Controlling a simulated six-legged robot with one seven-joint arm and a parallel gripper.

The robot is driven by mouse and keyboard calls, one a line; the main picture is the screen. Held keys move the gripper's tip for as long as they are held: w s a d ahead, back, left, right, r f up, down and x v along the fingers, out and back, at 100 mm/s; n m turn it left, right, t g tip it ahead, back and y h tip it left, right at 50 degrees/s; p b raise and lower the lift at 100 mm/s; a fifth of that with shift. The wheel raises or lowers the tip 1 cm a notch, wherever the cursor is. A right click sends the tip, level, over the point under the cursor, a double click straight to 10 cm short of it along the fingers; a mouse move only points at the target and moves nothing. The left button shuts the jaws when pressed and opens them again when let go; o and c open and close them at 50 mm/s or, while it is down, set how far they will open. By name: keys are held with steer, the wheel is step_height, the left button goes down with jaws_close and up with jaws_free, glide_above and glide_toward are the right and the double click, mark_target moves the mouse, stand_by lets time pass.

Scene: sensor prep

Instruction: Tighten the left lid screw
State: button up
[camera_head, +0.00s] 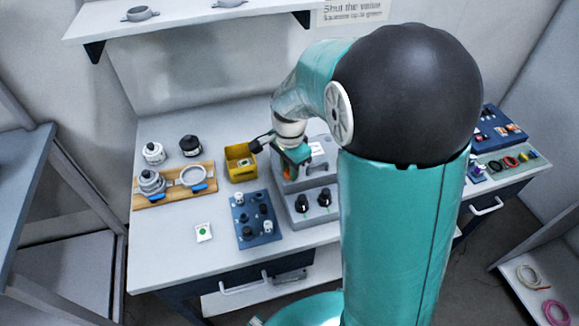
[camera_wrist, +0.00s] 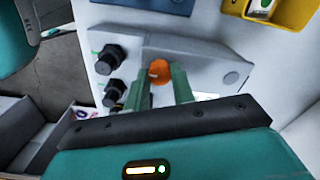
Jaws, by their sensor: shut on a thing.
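The grey instrument box (camera_head: 299,215) stands on the bench, with two black knobs on its front; it also fills the middle of the wrist view (camera_wrist: 204,58). An orange round screw head (camera_wrist: 160,70), which seems to be the left lid screw, sits at the box's lid. My gripper (camera_wrist: 161,76) is shut on it, with one green finger on each side. In the head view my gripper (camera_head: 289,168) is over the left part of the box, with a bit of orange below it. The fingers and arm hide part of the lid and the screw's lower side.
Left of the box are a yellow bin (camera_head: 241,176), a blue block with several pegs (camera_head: 241,229) and a wooden board (camera_head: 176,202) with metal parts. A white card (camera_head: 203,232) lies in front. Bare bench surrounds the card. A blue tray (camera_head: 497,128) stands far right.

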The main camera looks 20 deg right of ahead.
steer(key=o, duration=1)
step_height(320, 180, up, 14)
steer(key=shift+f, duration=0.1)
